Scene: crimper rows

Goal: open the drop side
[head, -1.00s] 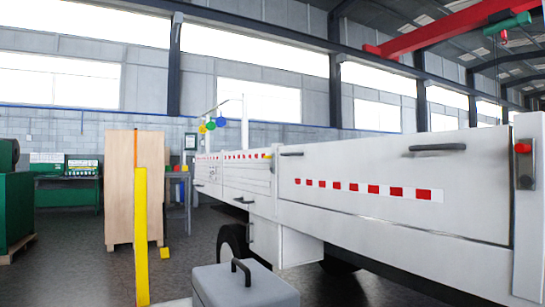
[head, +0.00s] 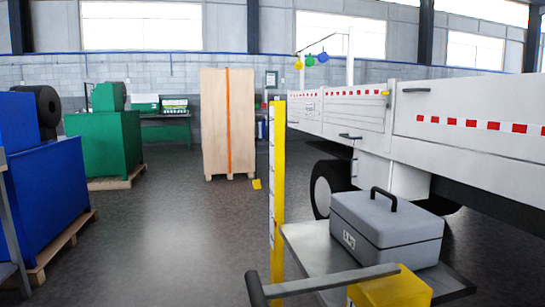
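The white trailer stands at the right, its side facing me obliquely. Its near drop side (head: 470,105) is upright, carries a red-and-white strip and runs out of the right edge. A dark handle (head: 416,90) sits near the top of this panel. A further white side panel (head: 355,108) is also upright, with a dark handle (head: 350,137) below it. A small yellow part (head: 386,93) shows at the post between the panels. The latches are too small to read. Neither of my grippers is in view.
A cart (head: 310,245) with a grey toolbox (head: 388,225), a yellow block (head: 392,288) and a push bar (head: 325,281) stands in front of the trailer. A yellow post (head: 277,190) rises beside it. Blue (head: 45,185) and green (head: 105,145) machines stand left. Middle-left floor is clear.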

